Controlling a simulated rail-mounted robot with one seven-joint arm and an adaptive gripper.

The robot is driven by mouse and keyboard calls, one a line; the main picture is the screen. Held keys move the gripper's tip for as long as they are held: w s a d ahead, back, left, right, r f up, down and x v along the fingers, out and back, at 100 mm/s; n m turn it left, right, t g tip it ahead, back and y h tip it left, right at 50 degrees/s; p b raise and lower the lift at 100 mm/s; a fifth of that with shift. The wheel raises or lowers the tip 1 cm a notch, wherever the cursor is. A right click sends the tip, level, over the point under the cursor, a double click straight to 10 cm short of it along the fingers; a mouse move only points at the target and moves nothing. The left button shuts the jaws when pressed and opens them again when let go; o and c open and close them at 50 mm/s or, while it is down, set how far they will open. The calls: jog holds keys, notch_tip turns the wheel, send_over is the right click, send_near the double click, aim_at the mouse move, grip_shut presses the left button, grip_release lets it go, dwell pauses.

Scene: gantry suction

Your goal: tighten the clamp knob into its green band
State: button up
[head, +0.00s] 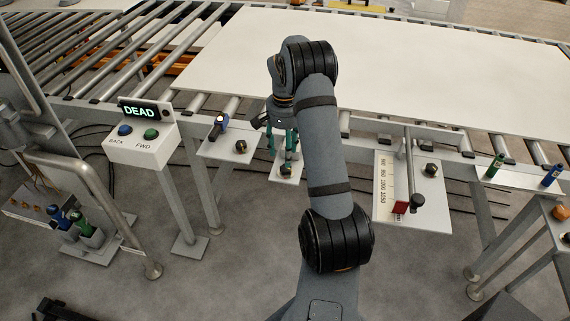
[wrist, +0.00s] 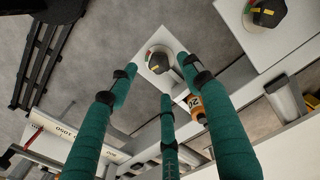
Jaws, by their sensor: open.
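A dark round knob (wrist: 160,60) with a yellow mark sits on a small white plate (wrist: 143,65) in the wrist view. A bit of green and red shows at its edge, too small to read as a band. In the head view the knob (head: 287,170) is partly hidden behind my fingers, on its white plate (head: 286,180). My gripper (head: 283,157) has teal fingers and hangs over this plate. In the wrist view its fingertips (wrist: 160,76) are spread around the near side of the knob, open and empty; contact cannot be told.
Another dark knob (head: 240,146) is on the panel to the left, beside a blue lever. At right stands a scale plate (head: 384,205) with a red block and knobs. A "DEAD" display box (head: 143,150) is further left. The roller conveyor carries a large white board (head: 440,75).

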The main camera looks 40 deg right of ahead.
aim_at(286, 170)
notch_tip(286, 170, down, 6)
jog(key=shift+s+d+r, duration=0.1)
jog(key=shift+s+d, duration=0.05)
jog(key=shift+c, duration=1.4)
jog(key=c, duration=0.7)
jog(key=shift+c, duration=0.9)
jog(key=shift+f+m+b, duration=0.4)
jog(key=shift+m+b, duration=0.5)
jog(key=shift+b, duration=0.2)
jog(key=m+b, duration=0.2)
jog(key=m, duration=0.1)
jog(key=shift+r, duration=0.2)
jog(key=shift+r+m, duration=0.15)
jog(key=shift+m, duration=0.15)
